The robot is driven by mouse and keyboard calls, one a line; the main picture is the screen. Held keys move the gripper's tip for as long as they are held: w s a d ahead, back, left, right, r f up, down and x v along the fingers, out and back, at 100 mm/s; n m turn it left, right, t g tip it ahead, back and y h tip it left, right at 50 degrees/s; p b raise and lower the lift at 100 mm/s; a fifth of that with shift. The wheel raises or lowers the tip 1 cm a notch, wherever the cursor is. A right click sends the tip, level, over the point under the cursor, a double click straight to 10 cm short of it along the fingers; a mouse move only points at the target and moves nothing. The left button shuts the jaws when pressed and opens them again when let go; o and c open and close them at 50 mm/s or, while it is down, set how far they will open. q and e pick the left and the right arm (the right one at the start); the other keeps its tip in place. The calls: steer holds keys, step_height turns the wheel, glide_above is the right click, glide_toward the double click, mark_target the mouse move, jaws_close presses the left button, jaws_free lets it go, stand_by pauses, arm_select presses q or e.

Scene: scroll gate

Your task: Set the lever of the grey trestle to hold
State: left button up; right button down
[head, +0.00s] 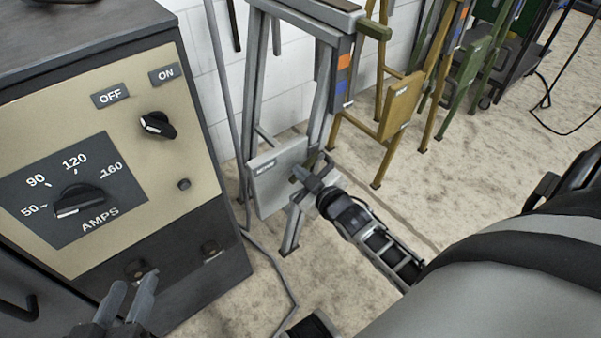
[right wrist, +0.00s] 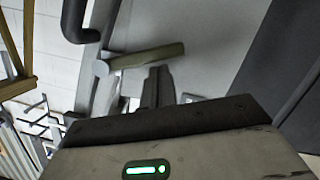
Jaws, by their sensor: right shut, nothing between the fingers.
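The grey trestle (head: 255,80) stands in the middle of the head view, with a pale grey labelled plate (head: 278,178) low on it. An orange patch (head: 345,62) and a blue patch (head: 341,87) mark its front upright. My right gripper (head: 303,177) is shut and empty, in front of the plate's right side. In the right wrist view, a grey-olive lever-like bar (right wrist: 150,56) with a round end lies just beyond the shut fingertips (right wrist: 157,72); I cannot tell whether they touch. My left gripper (head: 132,290) is open and empty at the bottom left.
A welding machine (head: 190,150) with an amps dial (head: 78,200) and an on/off knob (head: 158,124) fills the left. A yellow trestle (head: 400,105) and a green trestle (head: 467,70) stand to the right. A cable lies on the floor.

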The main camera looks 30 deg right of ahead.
arm_select(q)
steer(key=shift+w+r, duration=0.3)
